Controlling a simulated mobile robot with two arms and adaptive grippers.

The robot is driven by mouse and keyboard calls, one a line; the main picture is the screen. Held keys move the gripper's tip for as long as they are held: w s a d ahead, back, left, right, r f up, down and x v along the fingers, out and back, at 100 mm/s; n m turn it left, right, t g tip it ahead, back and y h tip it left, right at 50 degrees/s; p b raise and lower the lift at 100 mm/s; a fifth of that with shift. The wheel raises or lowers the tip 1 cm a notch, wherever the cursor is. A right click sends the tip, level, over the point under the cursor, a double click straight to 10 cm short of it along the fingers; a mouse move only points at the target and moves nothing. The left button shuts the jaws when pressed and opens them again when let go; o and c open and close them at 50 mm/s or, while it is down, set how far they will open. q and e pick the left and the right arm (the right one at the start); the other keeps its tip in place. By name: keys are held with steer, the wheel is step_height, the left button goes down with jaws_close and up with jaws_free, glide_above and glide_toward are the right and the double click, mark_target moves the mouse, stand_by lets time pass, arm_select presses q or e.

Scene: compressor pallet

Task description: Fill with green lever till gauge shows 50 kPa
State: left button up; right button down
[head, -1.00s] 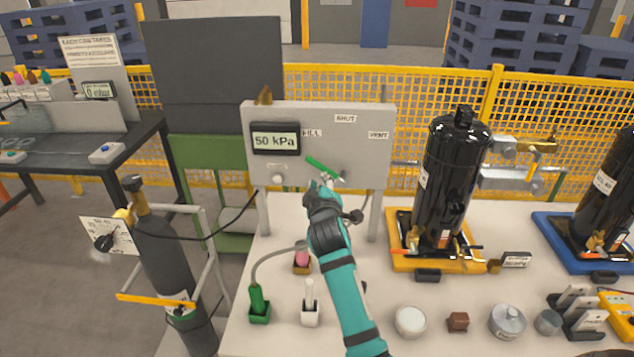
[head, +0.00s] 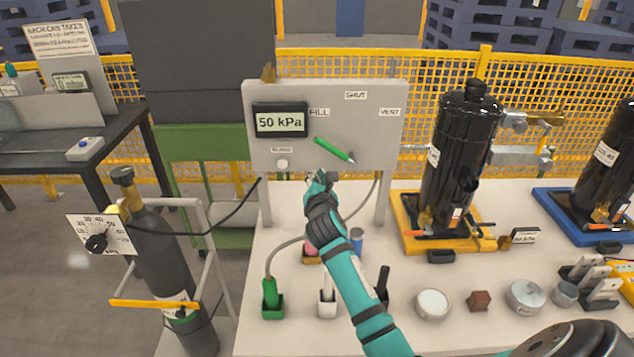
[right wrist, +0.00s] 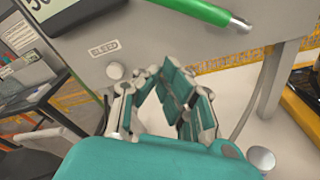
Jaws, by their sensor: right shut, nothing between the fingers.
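The green lever (head: 334,150) is on the upright grey panel (head: 370,158). It slants from its lower-right end up-left toward the FILL label (head: 319,112). The gauge (head: 280,121) on the panel's left reads 50 kPa. My right gripper (head: 318,178) is shut and empty, below the lever in front of the panel's lower edge, apart from the lever. In the right wrist view, the gripper (right wrist: 172,82) shows beneath the lever (right wrist: 190,10), with a clear gap. My left gripper is not in view.
The SHUT label (head: 356,95) and VENT label (head: 390,112) are also on the panel. A round knob (head: 282,164) sits below the gauge. A gas cylinder (head: 160,250) stands left; a black compressor (head: 455,165) stands right. Small parts occupy the white bench (head: 400,335).

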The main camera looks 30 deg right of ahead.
steer(key=x, duration=0.5)
steer(key=shift+w, duration=0.1)
steer(key=s+r+p, duration=0.1)
steer(key=d+r+p, duration=0.1)
steer(key=shift+s+r, duration=0.35)
steer(key=shift+r, duration=0.05)
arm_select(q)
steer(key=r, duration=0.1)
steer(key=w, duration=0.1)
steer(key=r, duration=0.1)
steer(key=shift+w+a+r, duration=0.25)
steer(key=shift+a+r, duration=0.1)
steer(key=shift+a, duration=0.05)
arm_select(e)
steer(key=shift+s+d+r, duration=0.2)
steer(key=shift+s, duration=0.05)
steer(key=shift+w, duration=0.1)
arm_select(q)
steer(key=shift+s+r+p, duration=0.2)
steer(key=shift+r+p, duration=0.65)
steer(key=shift+p, duration=0.3)
arm_select(e)
steer(key=shift+s+d+r+m, duration=0.3)
steer(key=shift+r+m, duration=0.2)
steer(key=shift+r, duration=0.1)
